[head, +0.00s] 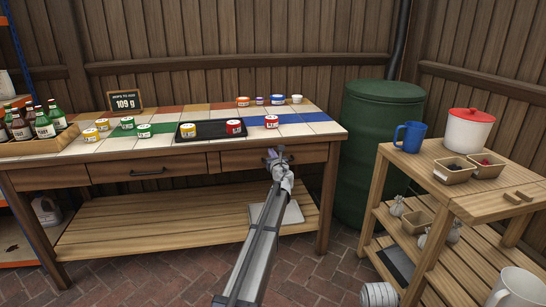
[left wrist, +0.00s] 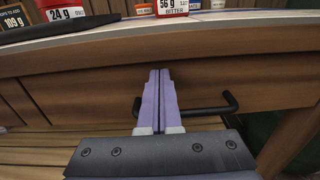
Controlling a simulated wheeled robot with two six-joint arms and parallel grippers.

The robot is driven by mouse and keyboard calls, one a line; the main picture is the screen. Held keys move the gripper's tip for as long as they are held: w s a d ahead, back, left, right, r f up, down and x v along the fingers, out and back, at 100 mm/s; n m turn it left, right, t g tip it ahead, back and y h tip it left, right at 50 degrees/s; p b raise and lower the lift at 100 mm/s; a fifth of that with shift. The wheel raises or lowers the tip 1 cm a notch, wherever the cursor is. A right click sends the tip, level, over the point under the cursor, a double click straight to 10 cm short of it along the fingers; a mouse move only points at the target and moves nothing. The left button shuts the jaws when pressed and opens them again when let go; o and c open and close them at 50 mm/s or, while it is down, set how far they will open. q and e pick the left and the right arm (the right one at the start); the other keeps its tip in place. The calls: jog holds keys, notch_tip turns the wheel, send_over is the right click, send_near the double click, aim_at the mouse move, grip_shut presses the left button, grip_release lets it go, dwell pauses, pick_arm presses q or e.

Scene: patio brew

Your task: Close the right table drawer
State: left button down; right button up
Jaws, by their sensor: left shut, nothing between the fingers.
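The right table drawer (head: 235,159) is a wooden front with a dark bar handle, under the tiled top of the workbench (head: 75,147). It looks about level with the bench front; whether a small gap is left I cannot tell. My left gripper (head: 275,154) is shut and empty, in front of this drawer at its handle. In the left wrist view the shut purple fingers (left wrist: 160,75) point at the drawer front (left wrist: 235,88). They overlap the dark handle (left wrist: 210,109) in the picture; contact is unclear. My right gripper is not in view.
The left drawer (head: 120,172) has its own dark handle. Cans, a black tray (head: 212,137) and a bottle crate (head: 70,134) stand on the bench. A green barrel (head: 375,150) is right of the bench, and a wooden cart (head: 430,178) stands further right. Brick floor lies between.

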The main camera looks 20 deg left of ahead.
pick_arm(q)
jog(key=shift+w+a+r, duration=0.1)
jog(key=shift+w+a, duration=0.2)
jog(key=shift+w, duration=0.15)
jog(key=v, duration=1.5)
